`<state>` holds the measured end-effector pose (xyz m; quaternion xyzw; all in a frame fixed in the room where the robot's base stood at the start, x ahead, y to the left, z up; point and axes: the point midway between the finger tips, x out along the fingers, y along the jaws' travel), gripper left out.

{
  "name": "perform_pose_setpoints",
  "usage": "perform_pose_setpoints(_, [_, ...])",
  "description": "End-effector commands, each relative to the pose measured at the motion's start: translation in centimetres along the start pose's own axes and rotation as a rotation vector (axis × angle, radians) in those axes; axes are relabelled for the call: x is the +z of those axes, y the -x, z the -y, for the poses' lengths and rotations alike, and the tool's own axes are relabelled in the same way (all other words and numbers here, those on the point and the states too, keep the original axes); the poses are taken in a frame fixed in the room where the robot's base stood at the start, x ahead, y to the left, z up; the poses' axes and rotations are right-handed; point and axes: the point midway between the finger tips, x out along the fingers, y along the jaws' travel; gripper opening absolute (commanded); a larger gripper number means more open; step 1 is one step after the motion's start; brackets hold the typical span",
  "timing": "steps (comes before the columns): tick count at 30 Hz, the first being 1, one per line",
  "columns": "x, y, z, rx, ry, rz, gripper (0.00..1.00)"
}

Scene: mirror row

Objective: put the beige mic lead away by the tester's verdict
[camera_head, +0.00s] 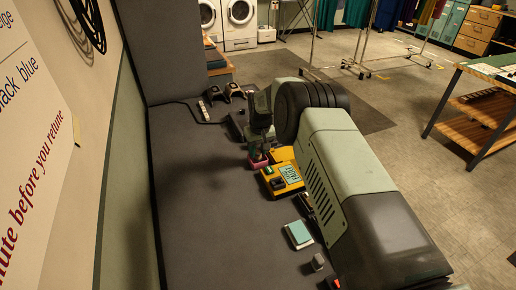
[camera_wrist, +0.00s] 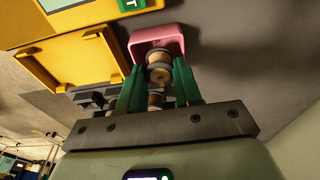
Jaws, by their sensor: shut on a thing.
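My gripper (camera_wrist: 158,88) has its green fingers shut on the beige mic lead (camera_wrist: 159,60), a small beige rounded piece with a darker band. In the wrist view the lead's end overlaps a pink open holder (camera_wrist: 173,31); I cannot tell whether it touches or enters it. In the head view my gripper (camera_head: 258,140) is just above the pink holder (camera_head: 258,161), and the lead is hidden. The yellow tester (camera_head: 284,181) lies next to it, with a pale green screen (camera_head: 289,172) whose text is too small to read. Its yellow cradle (camera_wrist: 72,62) looks empty.
Dark stands (camera_head: 233,90) and a black-and-white strip (camera_head: 203,110) lie farther along the grey bench (camera_head: 200,200). A teal-topped box (camera_head: 299,234) and a small grey knob (camera_head: 318,262) are nearer. The bench left of the tester is clear; a wall borders it.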

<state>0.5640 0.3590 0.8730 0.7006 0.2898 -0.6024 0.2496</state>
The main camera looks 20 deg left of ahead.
Motion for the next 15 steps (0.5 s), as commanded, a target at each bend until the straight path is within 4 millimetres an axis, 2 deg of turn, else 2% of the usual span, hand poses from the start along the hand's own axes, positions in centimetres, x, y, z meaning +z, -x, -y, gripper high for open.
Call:
perform_pose_setpoints(8, [0.05, -0.49, 0.0, 0.0, 0.0, -0.001, 0.0])
perform_pose_setpoints(9, [0.06, -0.5, 0.01, 0.0, 0.0, -0.001, 0.4])
perform_pose_setpoints(13, [0.06, -0.5, 0.0, 0.0, 0.0, -0.001, 0.6])
perform_pose_setpoints(15, [0.06, -0.49, 0.0, 0.0, 0.0, -0.001, 0.6])
